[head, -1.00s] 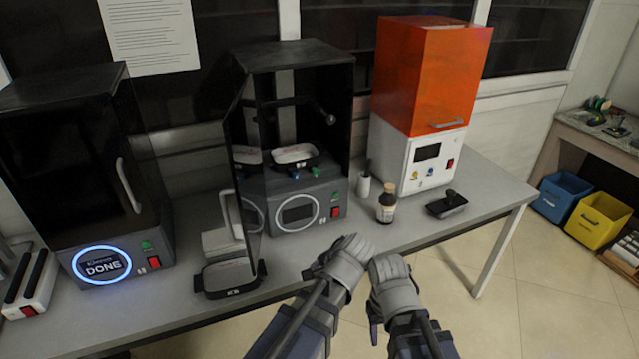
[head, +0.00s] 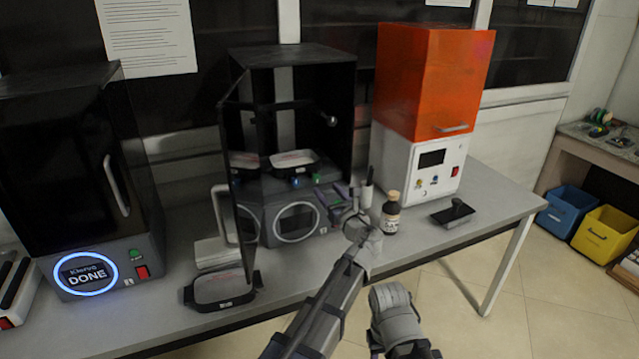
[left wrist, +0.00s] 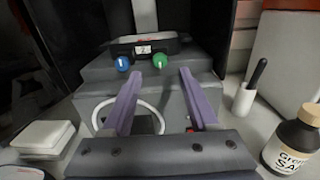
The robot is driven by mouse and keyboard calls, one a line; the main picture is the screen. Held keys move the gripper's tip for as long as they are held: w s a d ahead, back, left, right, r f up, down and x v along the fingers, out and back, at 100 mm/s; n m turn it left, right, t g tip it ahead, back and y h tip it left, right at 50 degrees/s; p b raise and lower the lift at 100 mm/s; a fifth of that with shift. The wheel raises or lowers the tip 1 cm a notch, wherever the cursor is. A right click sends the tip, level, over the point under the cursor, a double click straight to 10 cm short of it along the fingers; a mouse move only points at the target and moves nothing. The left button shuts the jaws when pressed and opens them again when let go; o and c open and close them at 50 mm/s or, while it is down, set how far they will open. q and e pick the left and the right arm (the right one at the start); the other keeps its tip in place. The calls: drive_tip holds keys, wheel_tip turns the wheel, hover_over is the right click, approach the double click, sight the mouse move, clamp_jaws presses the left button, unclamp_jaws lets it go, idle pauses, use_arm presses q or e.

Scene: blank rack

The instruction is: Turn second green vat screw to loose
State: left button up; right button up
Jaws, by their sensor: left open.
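The middle printer (head: 284,245) stands with its dark door swung open to the left. Inside it a resin vat (head: 293,160) sits on the grey base. A blue screw (left wrist: 122,64) and a green screw (left wrist: 160,61) sit side by side at the vat's front edge in the left wrist view. My left gripper (head: 332,194) is open and empty in front of the printer, just right of the round screen ring. In the left wrist view its purple fingers (left wrist: 160,76) point at the vat front, with the green screw between their lines, beyond the tips. My right gripper's fingers are not visible.
A brown bottle (head: 391,214) and a brush in a white cup (head: 367,188) stand close to the right of my left gripper. An orange-topped printer (head: 430,85) and a black tray (head: 453,214) are further right.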

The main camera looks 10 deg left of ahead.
sight(317, 179)
use_arm(q)
drive_tip(key=x, duration=0.6)
drive_tip(key=shift+w+a, duration=0.1)
drive_tip(key=shift+w, duration=0.05)
drive_tip(key=shift+c, duration=0.2)
clamp_jaws()
